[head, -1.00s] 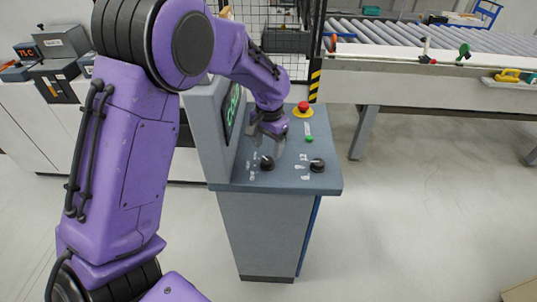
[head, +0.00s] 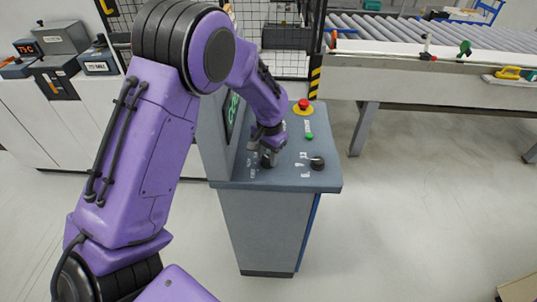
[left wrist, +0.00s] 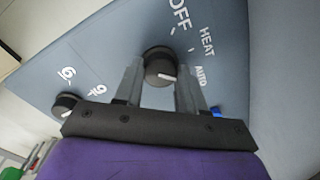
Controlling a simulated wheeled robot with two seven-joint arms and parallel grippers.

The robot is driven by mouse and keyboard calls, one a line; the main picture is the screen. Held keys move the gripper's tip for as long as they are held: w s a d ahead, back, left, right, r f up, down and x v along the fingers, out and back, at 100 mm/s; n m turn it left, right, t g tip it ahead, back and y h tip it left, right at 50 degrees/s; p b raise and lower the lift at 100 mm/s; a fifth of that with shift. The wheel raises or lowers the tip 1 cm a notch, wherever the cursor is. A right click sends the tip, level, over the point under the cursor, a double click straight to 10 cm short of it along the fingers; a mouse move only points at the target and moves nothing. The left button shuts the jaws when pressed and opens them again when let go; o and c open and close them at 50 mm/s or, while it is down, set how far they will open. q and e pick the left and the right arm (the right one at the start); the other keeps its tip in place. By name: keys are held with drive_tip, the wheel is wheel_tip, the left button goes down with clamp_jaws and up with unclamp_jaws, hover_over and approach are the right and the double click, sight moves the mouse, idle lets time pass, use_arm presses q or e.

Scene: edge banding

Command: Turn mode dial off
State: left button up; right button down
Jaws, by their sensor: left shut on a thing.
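The mode dial is a round black knob (left wrist: 158,66) with a white pointer line, on the grey-blue console top. In the left wrist view the labels OFF, HEAT and AUTO lie beside it. The pointer is directed right and slightly down, toward the AUTO side and away from OFF. My left gripper (left wrist: 161,82) has one finger on each side of the knob and is shut on it. In the head view my left gripper (head: 268,152) reaches down to the console and largely hides the dial. My right gripper is not in view.
A second black dial (head: 317,163) with number labels sits to the right on the console (head: 290,181). A green button (head: 309,136) and a red emergency stop (head: 304,105) on yellow are behind it. A screen panel (head: 231,118) rises at the left. A roller conveyor (head: 420,40) stands behind right.

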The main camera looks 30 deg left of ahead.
use_arm(q)
drive_tip(key=shift+n, duration=0.3)
drive_tip(key=n, duration=0.3)
drive_tip(key=shift+n, duration=0.4)
drive_tip(key=n, duration=0.4)
drive_tip(key=shift+n, duration=0.3)
drive_tip(key=n, duration=0.8)
drive_tip(key=shift+n, duration=0.3)
drive_tip(key=o, duration=1.1)
drive_tip(key=shift+w, duration=0.1)
drive_tip(key=shift+c, duration=0.2)
